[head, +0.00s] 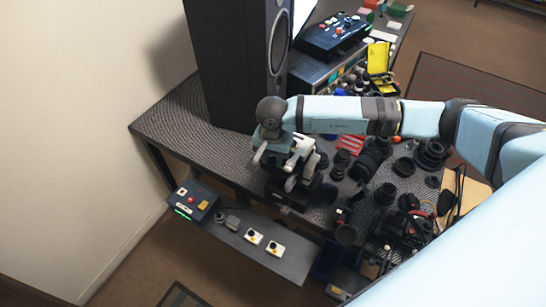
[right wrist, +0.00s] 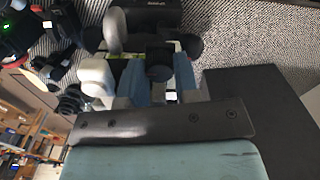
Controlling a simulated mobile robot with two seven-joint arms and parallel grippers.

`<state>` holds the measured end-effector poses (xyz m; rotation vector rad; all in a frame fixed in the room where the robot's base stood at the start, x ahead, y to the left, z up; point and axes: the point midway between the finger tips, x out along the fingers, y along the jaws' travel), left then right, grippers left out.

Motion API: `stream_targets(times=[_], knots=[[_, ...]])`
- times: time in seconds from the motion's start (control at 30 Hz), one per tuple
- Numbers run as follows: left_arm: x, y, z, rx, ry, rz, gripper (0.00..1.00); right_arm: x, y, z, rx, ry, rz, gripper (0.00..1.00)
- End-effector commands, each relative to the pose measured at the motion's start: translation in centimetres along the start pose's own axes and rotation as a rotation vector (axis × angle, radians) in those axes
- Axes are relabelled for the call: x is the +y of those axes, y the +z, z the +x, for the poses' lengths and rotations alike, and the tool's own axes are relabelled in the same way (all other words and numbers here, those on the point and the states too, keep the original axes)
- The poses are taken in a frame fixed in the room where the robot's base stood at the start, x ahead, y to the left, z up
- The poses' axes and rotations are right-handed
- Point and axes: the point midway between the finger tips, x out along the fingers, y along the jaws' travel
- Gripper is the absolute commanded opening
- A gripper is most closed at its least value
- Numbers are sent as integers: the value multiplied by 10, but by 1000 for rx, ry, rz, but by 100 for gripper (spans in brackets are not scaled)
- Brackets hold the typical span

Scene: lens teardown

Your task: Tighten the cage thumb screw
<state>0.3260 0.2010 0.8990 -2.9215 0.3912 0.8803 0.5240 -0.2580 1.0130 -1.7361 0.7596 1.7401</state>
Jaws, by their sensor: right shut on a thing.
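My right gripper (head: 289,165) is at the front left part of the table, over a dark device there. In the right wrist view the gripper (right wrist: 160,85) has its two blue-grey fingers closed on a small dark knob (right wrist: 158,72), which looks like the cage thumb screw. A black body with small lettering (right wrist: 150,20), which may be the cage, lies just beyond the fingers. Pale rounded parts (right wrist: 95,78) stand beside the left finger. In the head view the arm and gripper hide the knob and most of the cage. My left gripper is in neither view.
A tall black speaker (head: 235,60) stands behind the gripper on the dark table (head: 165,125). Several black lens parts (head: 370,158) crowd the table to the right. A lower shelf (head: 285,262) with buttons and a control box (head: 193,201) runs along the front. The table's left end is clear.

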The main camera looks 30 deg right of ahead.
Motion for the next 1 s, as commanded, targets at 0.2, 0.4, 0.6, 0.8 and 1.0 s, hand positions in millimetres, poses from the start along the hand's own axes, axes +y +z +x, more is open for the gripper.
stream_targets(times=[0.2, 0.4, 0.6, 0.8, 1.0], knots=[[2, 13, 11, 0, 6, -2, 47, 0, -1, 3, 1, -3, 125, 5], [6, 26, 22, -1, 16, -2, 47, 0, -1, 4, 2, -3, 302, 5], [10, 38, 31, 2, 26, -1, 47, 0, -1, 4, 2, -3, 493, 5], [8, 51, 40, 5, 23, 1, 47, 0, -1, 3, 1, -3, 682, 5], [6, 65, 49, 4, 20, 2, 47, 0, -1, 3, 1, -3, 873, 5]])
